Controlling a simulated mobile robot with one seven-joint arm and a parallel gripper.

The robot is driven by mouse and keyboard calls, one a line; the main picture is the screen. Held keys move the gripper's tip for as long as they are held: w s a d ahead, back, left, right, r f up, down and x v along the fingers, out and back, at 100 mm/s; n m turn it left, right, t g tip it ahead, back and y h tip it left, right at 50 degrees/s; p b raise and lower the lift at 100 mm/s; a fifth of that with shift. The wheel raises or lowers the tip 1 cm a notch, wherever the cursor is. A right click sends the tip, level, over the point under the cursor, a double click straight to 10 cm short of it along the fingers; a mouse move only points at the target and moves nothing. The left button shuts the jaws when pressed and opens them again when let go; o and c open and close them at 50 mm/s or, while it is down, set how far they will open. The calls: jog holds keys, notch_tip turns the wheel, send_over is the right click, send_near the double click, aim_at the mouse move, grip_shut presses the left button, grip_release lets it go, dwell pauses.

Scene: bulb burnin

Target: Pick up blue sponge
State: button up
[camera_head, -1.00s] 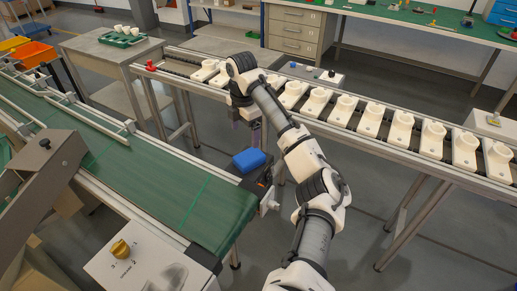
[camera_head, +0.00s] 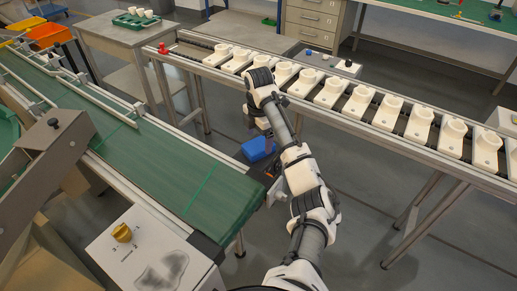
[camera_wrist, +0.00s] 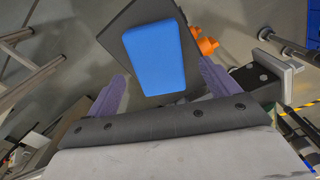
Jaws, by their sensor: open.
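The blue sponge (camera_head: 257,148) lies on a small dark shelf beside the end of the green conveyor. In the wrist view the sponge (camera_wrist: 161,57) rests on the dark plate (camera_wrist: 112,37), beyond and between my two purple fingers. My gripper (camera_wrist: 160,85) is open and empty, its fingers on either side of the sponge's near end. In the head view my gripper is mostly hidden behind my own arm, just above the sponge. I cannot tell the exact gap between fingers and sponge.
A line of white lamp holders (camera_head: 358,101) stands on the rail behind. An orange part (camera_wrist: 207,46) sits close to the sponge.

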aim_at(259, 144)
notch_tip(259, 144, down, 4)
jog(key=shift+w+f+p, duration=0.1)
jog(key=shift+p, duration=0.35)
jog(key=c, duration=1.1)
notch_tip(259, 144, up, 20)
jog(key=shift+r+p, duration=0.1)
jog(key=shift+p, duration=0.8)
